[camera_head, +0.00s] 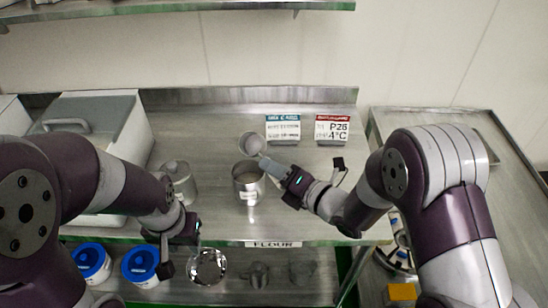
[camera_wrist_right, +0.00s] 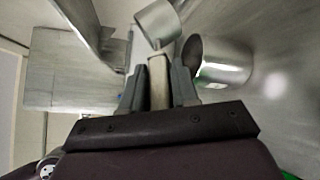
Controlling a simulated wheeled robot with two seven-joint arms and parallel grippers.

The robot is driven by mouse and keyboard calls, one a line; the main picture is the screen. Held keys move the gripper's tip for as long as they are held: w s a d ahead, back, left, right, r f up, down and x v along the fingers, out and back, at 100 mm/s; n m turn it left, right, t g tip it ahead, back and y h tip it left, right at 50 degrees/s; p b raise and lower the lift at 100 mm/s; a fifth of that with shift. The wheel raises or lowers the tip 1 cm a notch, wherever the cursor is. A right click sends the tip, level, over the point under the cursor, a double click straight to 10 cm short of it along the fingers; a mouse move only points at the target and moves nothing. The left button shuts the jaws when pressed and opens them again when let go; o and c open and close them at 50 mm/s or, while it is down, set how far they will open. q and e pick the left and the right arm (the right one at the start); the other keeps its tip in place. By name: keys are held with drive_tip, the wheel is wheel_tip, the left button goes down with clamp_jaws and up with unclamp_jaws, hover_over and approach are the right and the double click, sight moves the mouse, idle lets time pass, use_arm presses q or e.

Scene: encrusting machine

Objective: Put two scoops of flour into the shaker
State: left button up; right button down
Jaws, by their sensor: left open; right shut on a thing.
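My right gripper (camera_head: 280,172) is shut on the handle of a metal scoop (camera_head: 250,143). The scoop cup is above and behind a labelled metal cup (camera_head: 248,190) on the counter. In the right wrist view the scoop (camera_wrist_right: 157,22) sticks out past the fingertips (camera_wrist_right: 158,85), beside the metal cup (camera_wrist_right: 222,68). Whether the scoop holds flour cannot be told. A second metal cup (camera_head: 178,188) stands to the left. Which cup is the shaker and which holds flour is unclear. My left gripper (camera_head: 180,252) is open and empty at the counter's front edge.
A FLOUR label (camera_head: 272,244) is on the counter's front edge. Two signs (camera_head: 283,128) (camera_head: 332,129) stand at the back. A grey lidded bin (camera_head: 95,120) is at the left. Blue-rimmed tubs (camera_head: 140,262) and metal bowls (camera_head: 207,266) are on the lower shelf.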

drive_tip(key=r+m+g+p, duration=0.1)
drive_tip(key=m+p, duration=0.1)
drive_tip(key=p, duration=0.1)
drive_tip(key=r+m+g+p, duration=0.1)
drive_tip(key=r+m+p, duration=0.1)
drive_tip(key=p, duration=0.2)
drive_tip(key=w+r+m+g+p, duration=0.1)
drive_tip(key=m+p, duration=0.1)
drive_tip(key=p, duration=0.1)
drive_tip(key=shift+d+r+p, duration=0.2)
drive_tip(key=shift+r+p, duration=0.2)
wheel_tip(320, 180, up, 3)
drive_tip(key=shift+r+p, duration=0.1)
drive_tip(key=shift+p, duration=0.85)
drive_tip(key=shift+s+r, duration=0.1)
drive_tip(key=shift+r, duration=0.3)
